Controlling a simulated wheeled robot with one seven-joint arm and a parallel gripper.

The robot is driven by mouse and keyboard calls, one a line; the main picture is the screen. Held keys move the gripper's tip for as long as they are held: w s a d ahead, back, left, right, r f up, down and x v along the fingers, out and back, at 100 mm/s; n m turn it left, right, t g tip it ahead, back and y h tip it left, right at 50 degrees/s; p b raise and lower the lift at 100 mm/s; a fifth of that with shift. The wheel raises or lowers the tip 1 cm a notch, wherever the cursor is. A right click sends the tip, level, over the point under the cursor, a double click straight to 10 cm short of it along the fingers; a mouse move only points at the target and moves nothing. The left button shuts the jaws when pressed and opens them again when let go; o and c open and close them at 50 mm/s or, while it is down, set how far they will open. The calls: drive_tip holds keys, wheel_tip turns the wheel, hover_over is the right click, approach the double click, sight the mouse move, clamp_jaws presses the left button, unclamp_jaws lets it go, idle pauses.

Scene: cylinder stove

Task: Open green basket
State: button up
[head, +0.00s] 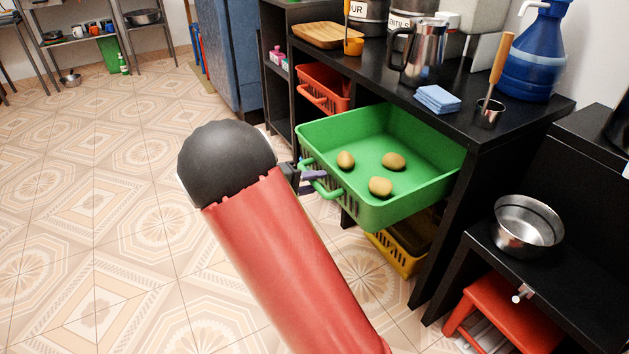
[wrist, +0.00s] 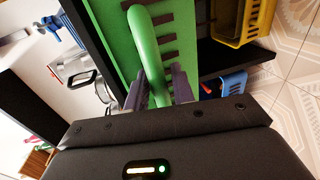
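The green basket (head: 440,178) is pulled well out from the dark shelf unit, like an open drawer. Three brown potato-like items (head: 380,187) lie in it. My gripper (head: 312,176) is at the basket's front, partly hidden by my arm. In the wrist view, the green handle (wrist: 150,50) runs between the two dark fingers (wrist: 158,88), which look closed against its sides. The basket front (wrist: 112,38) fills the space behind the handle.
A red basket (head: 322,88) sits farther back in the unit, and a yellow basket (head: 395,252) is below the green one. The black countertop (head: 375,75) holds a steel pot and blue cloths. A steel bowl (head: 527,226) stands at right. The tiled floor at left is clear.

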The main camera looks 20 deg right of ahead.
drive_tip(key=shift+o, duration=0.9)
drive_tip(key=v, duration=0.7)
drive_tip(key=shift+a, duration=0.45)
drive_tip(key=shift+s+r, duration=0.1)
drive_tip(key=s+d+r+m+g+y+p, duration=0.1)
drive_tip(key=s+r+y, duration=0.1)
drive_tip(key=s+y, duration=0.3)
drive_tip(key=s+d+r+g+y+p, duration=0.1)
drive_tip(key=s+d+r+y, duration=0.15)
drive_tip(key=s, duration=0.45)
drive_tip(key=s+a+r+t+y, duration=0.3)
drive_tip(key=s+a+y, duration=0.1)
drive_tip(key=s, duration=0.2)
drive_tip(key=s+a+r+t+y+p, duration=0.1)
drive_tip(key=s+a+r+t+y, duration=0.2)
drive_tip(key=s, duration=0.4)
drive_tip(key=shift+s+a+r+t+y, duration=0.3)
drive_tip(key=shift+a+r+y, duration=0.25)
drive_tip(key=shift+a+r, duration=0.15)
